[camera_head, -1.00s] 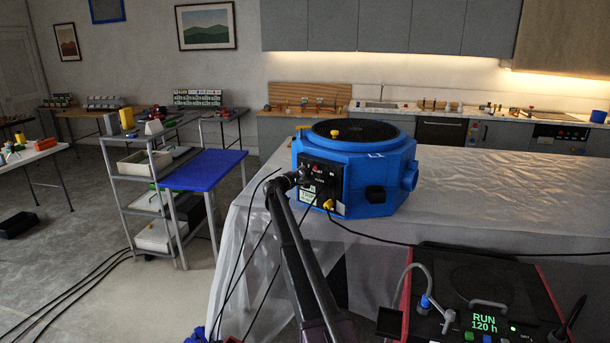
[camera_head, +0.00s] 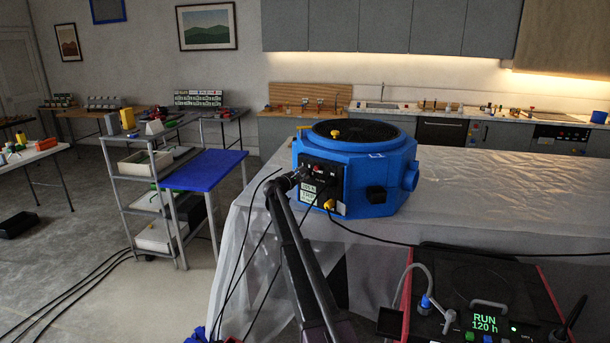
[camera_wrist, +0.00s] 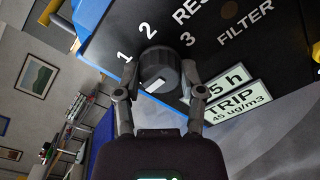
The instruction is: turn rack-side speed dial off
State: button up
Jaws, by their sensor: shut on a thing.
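The blue machine (camera_head: 365,175) stands on the covered table, with a black control panel on its front left. In the wrist view, the round black speed dial (camera_wrist: 159,68) sits on this panel by the numbers 1, 2 and 3. A white pointer mark shows on the dial's face, at the side near my gripper. My gripper (camera_wrist: 160,82) is shut on the dial, one finger on each side of it. In the head view, my gripper (camera_head: 301,176) is at the panel, and the dial is hidden behind it.
White labels (camera_wrist: 232,101) are beside the dial on the panel. Dark cables hang around my arm and cross the table (camera_head: 480,205). A red-edged unit reading "RUN 120 h" (camera_head: 484,322) is at the front right. A blue-topped cart (camera_head: 205,169) stands left.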

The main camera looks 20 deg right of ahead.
jog(key=shift+s+f, duration=0.1)
jog(key=shift+s, duration=0.1)
jog(key=o, duration=1.2)
jog(key=shift+w, duration=0.1)
jog(key=shift+c, duration=0.2)
jog(key=shift+a, duration=0.15)
jog(key=v, duration=1.1)
jog(key=shift+s+a, duration=0.25)
jog(key=shift+a, duration=0.1)
